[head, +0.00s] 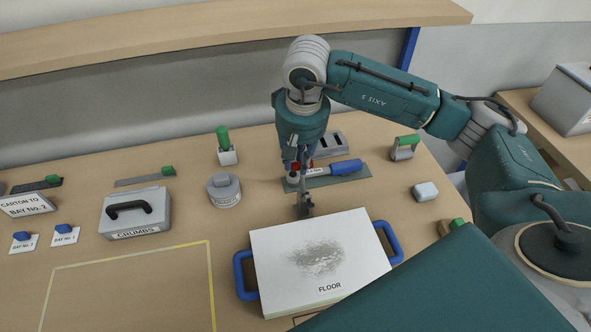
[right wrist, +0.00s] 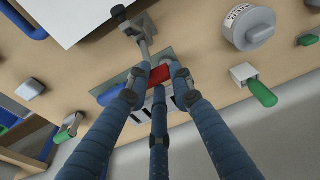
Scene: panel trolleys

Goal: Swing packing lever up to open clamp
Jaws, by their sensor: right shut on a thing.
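My right gripper (head: 297,180) points down over a grey base plate (head: 350,177) behind the panel marked FLOOR. In the right wrist view, its three blue fingers (right wrist: 158,85) are shut around a red grip (right wrist: 160,74), which looks like the lever's. A metal clamp arm (head: 304,208) reaches from there to the panel's back edge; its dark tip (right wrist: 122,14) shows in the right wrist view. A blue handle (head: 345,167) lies on the plate beside the gripper. The fingers hide part of the clamp, so the lever's angle is unclear. My left gripper is not in view.
The FLOOR panel (head: 318,261) lies between blue side handles. A grey round tin (head: 224,190) and a green-handled block (head: 226,149) stand left of my gripper. A CRUMBS box (head: 136,213) is further left. A yellow-outlined area (head: 210,285) at front left is empty.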

